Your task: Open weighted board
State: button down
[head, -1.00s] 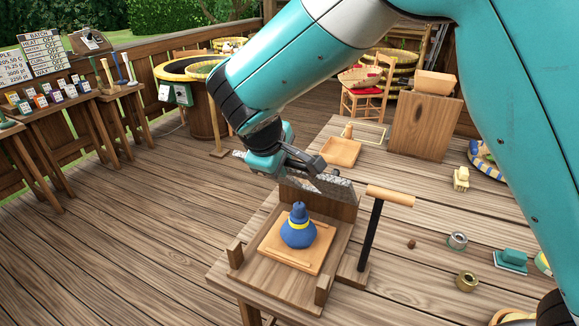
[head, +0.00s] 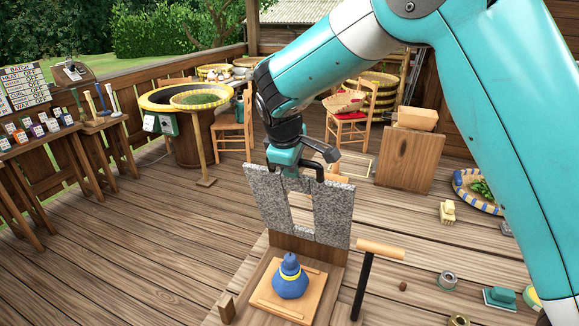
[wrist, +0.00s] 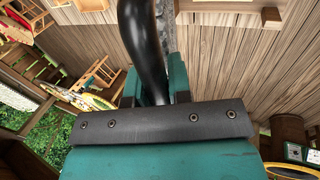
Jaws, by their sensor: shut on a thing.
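The grey speckled board (head: 266,200) stands nearly upright at the back of a wooden base (head: 330,290), with an opening in its middle. My gripper (head: 297,172) is at its top edge, shut on its black handle. The dark curved handle (wrist: 146,50) also shows close up in the wrist view, with a thin grey strip of the board (wrist: 187,60) beside it. Whether the board touches the base's back panel is unclear.
A post with a wooden crossbar (head: 380,249) stands just right of the base. A wooden box (head: 411,158) stands behind. Open deck floor (head: 130,240) lies to the left.

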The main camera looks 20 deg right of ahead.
jog(key=c, duration=1.1)
grip_release()
jog(key=shift+o, duration=0.2)
jog(key=b+v, duration=0.1)
jog(key=v, duration=1.6)
jog(key=shift+r+b, duration=0.2)
jog(key=shift+b, duration=0.15)
jog(key=s+d+f+m+y+b, duration=0.1)
jog(key=s+d+f+b, duration=0.15)
jog(key=s+f, duration=0.25)
jog(key=s+d+f+y+b, duration=0.1)
jog(key=s+d+f+b, duration=0.15)
jog(key=s+f, duration=0.2)
jog(key=s+a+f+m+g+y+b, duration=0.1)
jog(key=s+f+y+b, duration=0.1)
jog(key=s+f, duration=0.3)
jog(key=s+a+f+m+g+y+b, duration=0.1)
jog(key=s+f, duration=0.4)
jog(key=s, duration=0.8)
jog(key=shift+s+a+m+g+y+b, duration=0.3)
jog(key=shift+a+g+y+b, duration=0.1)
jog(key=shift+g+y+b, duration=0.45)
